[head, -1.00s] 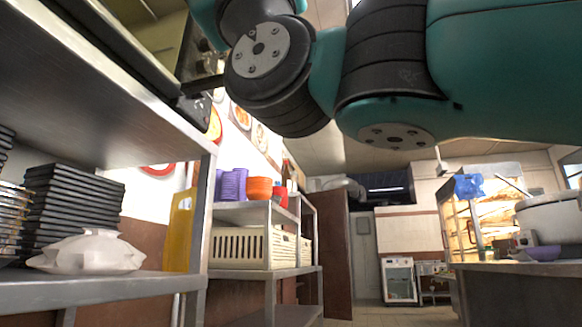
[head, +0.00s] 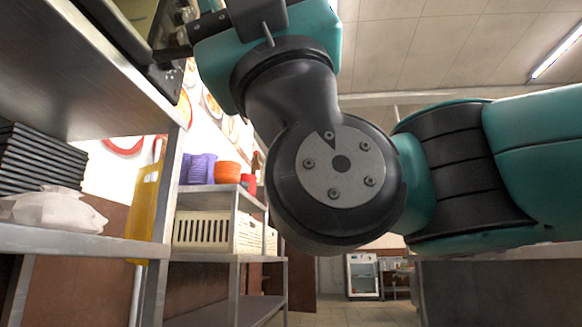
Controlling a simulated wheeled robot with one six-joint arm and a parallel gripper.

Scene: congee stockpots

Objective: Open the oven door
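A dark appliance, which looks like the oven (head: 112,40), sits on the steel shelf at the upper left. Only its lower edge and part of its front show; the top is cut off by the picture edge. My gripper (head: 172,52) is at the upper left, close against the appliance's front. Its dark finger reaches left toward the appliance; I cannot tell whether it touches. The fingertips overlap dark parts, so open or shut is unclear. How far the door stands open, and its handle, cannot be made out.
The steel shelf (head: 60,75) runs under the appliance. A cream crate (head: 205,232) and purple bowls (head: 198,168) stand farther back. A counter (head: 500,285) is at the right.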

